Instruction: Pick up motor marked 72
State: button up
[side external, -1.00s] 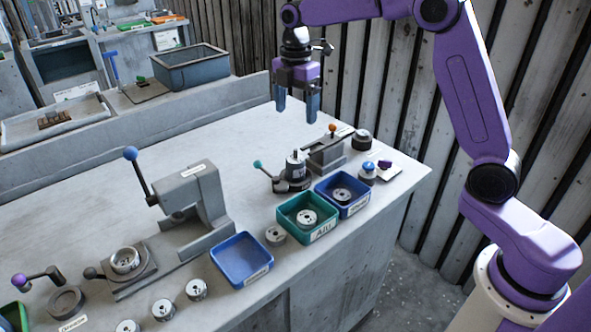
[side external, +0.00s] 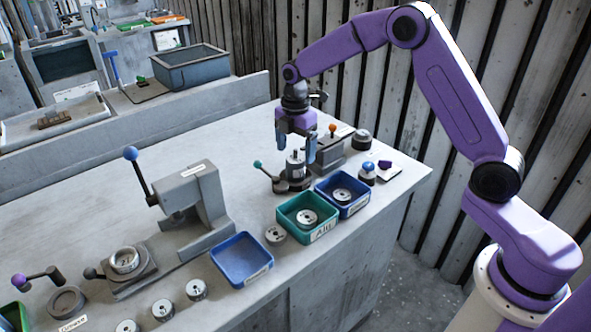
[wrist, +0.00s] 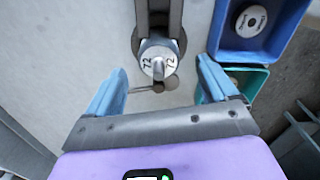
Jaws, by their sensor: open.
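The motor marked 72 (wrist: 158,60) is a silver cylinder with a shaft on top. In the wrist view its two "72" marks show. It stands upright in a dark round holder, and in the side view the motor (side external: 295,164) is partly behind my gripper. My gripper (side external: 295,153) is open and points down, its blue fingertips at about the height of the motor's top. In the wrist view the fingers (wrist: 160,82) are spread to the left and right, and the motor lies between their lines, slightly ahead. No contact is visible.
A lever with a teal knob (side external: 257,163) sticks out left of the holder. A grey block fixture with an orange knob (side external: 332,127) stands close behind on the right. A blue tray (side external: 352,209) and a green tray (side external: 289,226) hold round parts in front.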

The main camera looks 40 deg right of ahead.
aim_at(295, 159)
jog(key=shift+w+f, duration=0.1)
jog(key=shift+f, duration=2.55)
jog(key=shift+c, duration=0.3)
jog(key=c, duration=1.5)
